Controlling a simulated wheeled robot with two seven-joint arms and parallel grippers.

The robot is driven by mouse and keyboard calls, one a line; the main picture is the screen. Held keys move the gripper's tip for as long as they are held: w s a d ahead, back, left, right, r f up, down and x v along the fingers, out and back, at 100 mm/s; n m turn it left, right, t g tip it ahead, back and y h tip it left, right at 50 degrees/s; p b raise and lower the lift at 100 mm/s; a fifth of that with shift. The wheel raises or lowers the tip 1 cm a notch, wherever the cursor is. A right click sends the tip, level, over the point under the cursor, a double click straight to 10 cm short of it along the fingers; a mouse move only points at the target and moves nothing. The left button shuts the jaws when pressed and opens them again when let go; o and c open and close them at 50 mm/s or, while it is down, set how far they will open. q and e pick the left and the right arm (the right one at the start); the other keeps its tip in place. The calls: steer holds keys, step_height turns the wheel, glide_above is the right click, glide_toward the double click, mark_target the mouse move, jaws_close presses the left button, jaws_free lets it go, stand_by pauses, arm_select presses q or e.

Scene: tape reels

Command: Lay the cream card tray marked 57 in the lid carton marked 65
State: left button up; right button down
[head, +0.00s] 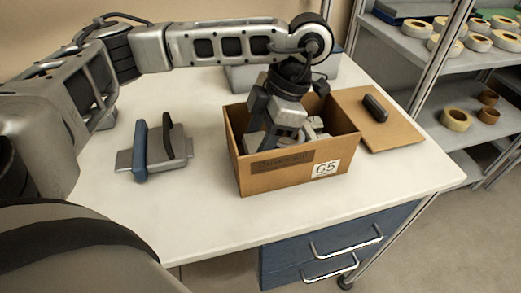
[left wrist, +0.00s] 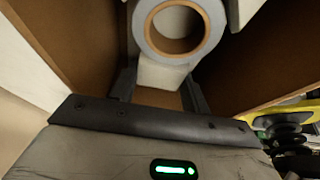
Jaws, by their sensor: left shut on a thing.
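The lid carton marked 65 (head: 262,183) stands open on the white table, its label facing the front. My left gripper (head: 283,138) reaches down inside it from above. In the left wrist view its fingers (left wrist: 160,90) are shut on a cream piece (left wrist: 158,73), which looks like part of the card tray. A grey tape roll with a brown core (left wrist: 150,48) lies at the cream piece's far side. No 57 mark shows, and my gripper hides much of the tray. I cannot tell whether the tray touches the carton floor. My right gripper is not in view.
A brown board with a dark handle (head: 374,106) lies right of the carton. A grey plate with blue and dark upright pieces (head: 180,163) lies to the left. A grey box (head: 240,78) stands behind. Shelves with tape rolls (head: 456,119) are at right. The front table strip is clear.

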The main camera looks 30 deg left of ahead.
arm_select(q)
steer(key=shift+f, duration=1.5)
steer(key=shift+f+b, duration=0.25)
steer(key=shift+b, duration=0.15)
steer(key=o, duration=1.1)
steer(key=shift+r, duration=0.15)
steer(key=shift+r+p, duration=0.3)
steer(key=shift+p, duration=0.05)
steer(key=p+v, duration=0.1)
steer(key=v, duration=1)
steer(key=shift+w+d+r+p, duration=0.15)
steer(key=shift+r+p, duration=0.1)
steer(key=shift+p, duration=0.1)
